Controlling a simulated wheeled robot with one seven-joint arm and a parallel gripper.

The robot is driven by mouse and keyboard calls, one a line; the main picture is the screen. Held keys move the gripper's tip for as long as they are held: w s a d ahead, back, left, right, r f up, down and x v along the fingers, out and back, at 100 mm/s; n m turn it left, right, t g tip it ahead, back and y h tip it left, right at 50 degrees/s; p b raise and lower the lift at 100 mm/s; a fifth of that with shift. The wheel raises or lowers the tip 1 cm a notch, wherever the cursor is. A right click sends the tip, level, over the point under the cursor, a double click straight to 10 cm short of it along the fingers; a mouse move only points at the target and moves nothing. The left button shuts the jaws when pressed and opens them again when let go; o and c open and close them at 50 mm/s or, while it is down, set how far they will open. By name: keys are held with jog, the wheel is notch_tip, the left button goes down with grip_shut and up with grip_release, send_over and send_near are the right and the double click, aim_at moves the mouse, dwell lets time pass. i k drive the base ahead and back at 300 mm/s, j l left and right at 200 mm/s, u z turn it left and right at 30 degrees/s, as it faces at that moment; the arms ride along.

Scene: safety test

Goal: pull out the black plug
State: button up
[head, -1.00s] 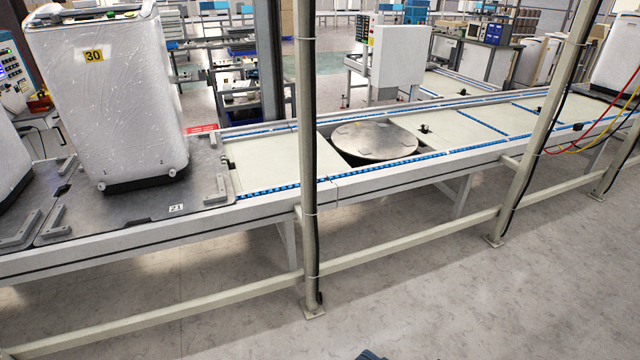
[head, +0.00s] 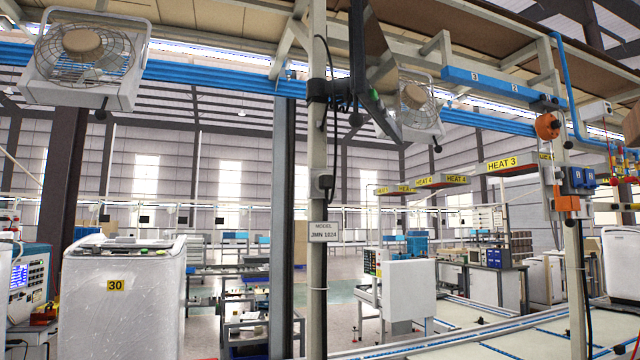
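A small black plug-like piece (head: 326,183) is on the pale upright post (head: 317,130) near the middle of the head view. It sits just above the white "MODEL JMN 1024" sign (head: 325,232). A black cable (head: 333,110) runs down the post toward it. The piece is too small to tell the plug body from its socket. A dark monitor seen edge-on (head: 378,65) is mounted higher on the same post. My gripper is not in view.
Fans (head: 88,55) hang at the upper left and beside the monitor. A wrapped white washer marked 30 (head: 120,305) stands at the lower left. A second post with blue and orange boxes (head: 573,190) stands at the right. A conveyor line (head: 470,345) runs along the lower right.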

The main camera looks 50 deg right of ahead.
aim_at(325, 181)
jog(key=l+u, duration=0.5)
jog(key=u, duration=0.25)
jog(key=k+l+u, duration=0.1)
jog(key=l, duration=0.25)
jog(key=k+l, duration=0.1)
jog(key=l, duration=0.3)
jog(key=k+l+u, duration=0.15)
jog(key=l, duration=0.2)
jog(key=l+u, duration=0.1)
jog(key=l, duration=0.25)
jog(key=k+l, duration=0.2)
jog(key=l, duration=0.15)
jog(key=k+l+u, duration=0.15)
jog(key=l, duration=0.2)
jog(key=k+l, duration=0.15)
jog(key=l, duration=0.2)
jog(key=k+l, duration=0.15)
jog(key=l, duration=0.25)
jog(key=k+l, duration=0.15)
jog(key=l, duration=0.2)
